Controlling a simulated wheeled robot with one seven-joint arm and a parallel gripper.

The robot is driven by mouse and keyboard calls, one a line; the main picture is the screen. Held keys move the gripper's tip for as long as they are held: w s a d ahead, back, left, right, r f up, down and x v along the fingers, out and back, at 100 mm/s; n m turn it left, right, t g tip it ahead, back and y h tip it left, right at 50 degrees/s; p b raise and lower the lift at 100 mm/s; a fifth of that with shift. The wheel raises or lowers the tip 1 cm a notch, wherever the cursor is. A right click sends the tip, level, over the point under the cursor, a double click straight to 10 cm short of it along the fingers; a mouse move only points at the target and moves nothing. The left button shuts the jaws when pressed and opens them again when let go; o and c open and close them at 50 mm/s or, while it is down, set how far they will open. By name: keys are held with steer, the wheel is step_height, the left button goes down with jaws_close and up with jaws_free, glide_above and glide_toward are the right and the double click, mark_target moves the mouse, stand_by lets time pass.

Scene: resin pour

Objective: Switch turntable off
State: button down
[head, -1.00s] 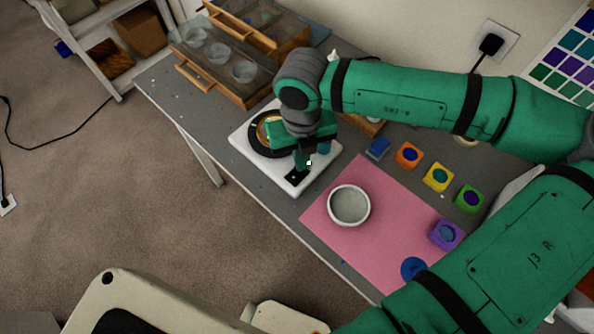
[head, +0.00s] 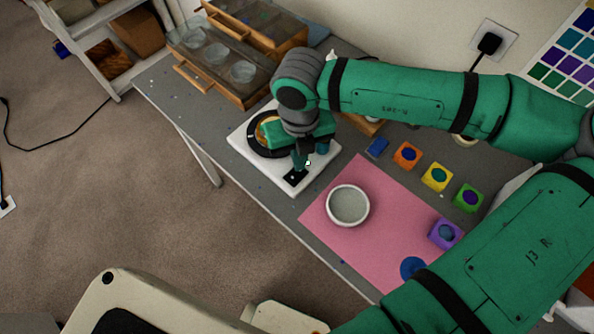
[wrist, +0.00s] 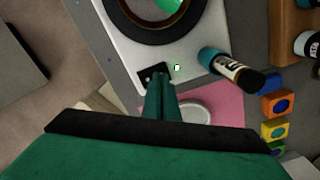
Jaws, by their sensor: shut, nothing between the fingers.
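The turntable is a white square base (head: 248,158) with a dark round platter (head: 255,146) and a gold-toned centre, on the grey table. In the wrist view its white base (wrist: 195,50) and black switch plate (wrist: 150,75) show. The switch plate (head: 294,177) is also in the head view, at the base's near corner. My gripper (head: 301,164) is shut and empty, pointing down just above the switch plate. In the wrist view the shut fingers (wrist: 160,90) overlap the plate's lower edge. Whether they touch it, and the switch's position, I cannot tell.
A white cup (head: 349,206) stands on a pink mat (head: 375,235) close to the turntable. Coloured blocks (head: 437,177) line the mat's far side. A wooden drawer case (head: 245,90) stands behind.

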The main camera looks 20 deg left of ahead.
steer(key=shift+d, duration=0.1)
stand_by(0.5)
steer(key=shift+w+f, duration=0.15)
steer(key=shift+f, duration=0.55)
stand_by(0.4)
steer(key=shift+r, duration=3.55)
